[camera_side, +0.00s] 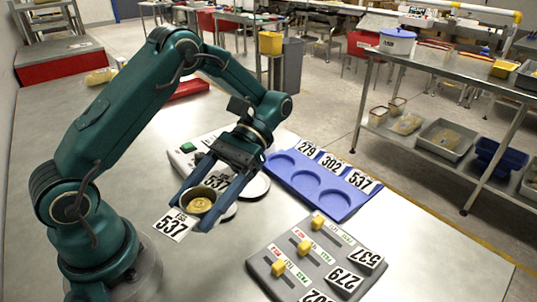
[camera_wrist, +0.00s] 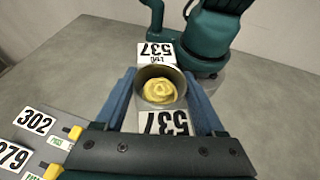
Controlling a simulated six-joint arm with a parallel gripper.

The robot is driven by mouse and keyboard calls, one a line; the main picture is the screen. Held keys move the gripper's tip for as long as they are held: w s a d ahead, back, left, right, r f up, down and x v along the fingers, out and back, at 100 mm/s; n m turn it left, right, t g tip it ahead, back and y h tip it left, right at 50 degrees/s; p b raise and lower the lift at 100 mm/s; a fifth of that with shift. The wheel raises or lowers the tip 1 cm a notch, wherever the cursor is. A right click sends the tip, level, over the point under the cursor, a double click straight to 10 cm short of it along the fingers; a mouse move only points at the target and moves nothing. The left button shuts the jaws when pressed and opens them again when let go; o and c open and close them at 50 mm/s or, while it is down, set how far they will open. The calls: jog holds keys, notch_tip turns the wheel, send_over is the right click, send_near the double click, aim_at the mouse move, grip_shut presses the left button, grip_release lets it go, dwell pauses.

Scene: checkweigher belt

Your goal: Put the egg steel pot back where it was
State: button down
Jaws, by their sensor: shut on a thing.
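The egg steel pot (camera_side: 201,199) is a small round metal pot with yellow contents. It sits upright between the two blue fingers of my gripper (camera_side: 205,208), which is shut on it. It also shows in the wrist view (camera_wrist: 160,88) between the fingers. A white card reading EGG 537 (camera_side: 175,225) lies on the table just left of and in front of the pot in the side view. I cannot tell whether the pot touches the table. A blue tray (camera_side: 318,210) right of my gripper has three round recesses, labelled 279, 302 and 537, which look empty.
A grey panel (camera_side: 265,270) with three yellow sliders and number cards stands in front of the tray. A pale device with a 537 card (camera_side: 217,182) and white round plates is partly hidden behind my gripper. The table (camera_side: 440,250) is clear at the right front.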

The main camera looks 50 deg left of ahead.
jog(key=w+r+n+t+h, duration=0.3)
jog(key=w+n+t+h, duration=0.6)
jog(key=n, duration=0.3)
jog(key=w+a+n+t+h, duration=0.1)
jog(key=w+a+n+t, duration=0.25)
jog(key=a+t, duration=0.2)
jog(key=n+t, duration=0.2)
jog(key=n, duration=0.1)
send_over(276, 215)
notch_tip(276, 215, down, 9)
jog(key=shift+r, duration=0.1)
jog(key=shift+w+f, duration=0.1)
jog(key=shift+f, duration=1.8)
grip_release()
jog(key=shift+f, duration=0.1)
